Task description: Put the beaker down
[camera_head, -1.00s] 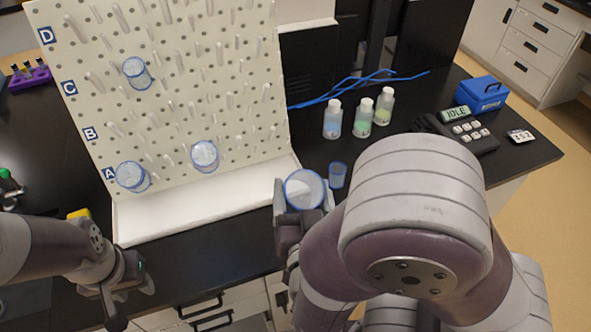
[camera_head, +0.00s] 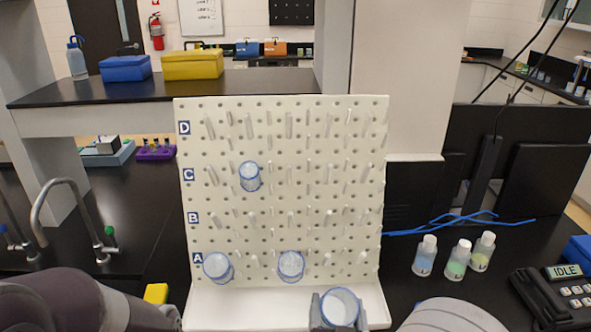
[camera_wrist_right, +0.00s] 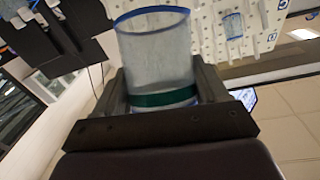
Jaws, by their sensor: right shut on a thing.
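A clear beaker with a blue rim (camera_head: 340,307) is in my right gripper (camera_head: 338,318) at the bottom of the head view, in front of the pegboard's right part. In the right wrist view the beaker (camera_wrist_right: 155,50) shows a green band near its base, between the two dark fingers of the right gripper (camera_wrist_right: 160,95). Its base is hidden by the gripper, and I cannot tell whether it touches anything. My left arm shows at the lower left of the head view, but its gripper is out of frame.
A white pegboard (camera_head: 285,130) with a ledge (camera_head: 250,318) holds three similar beakers: one in row C (camera_head: 249,177), two in row A (camera_head: 217,266) (camera_head: 291,265). Several capped bottles (camera_head: 457,260) and a keypad device (camera_head: 560,290) stand right. A tap (camera_head: 50,200) is left.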

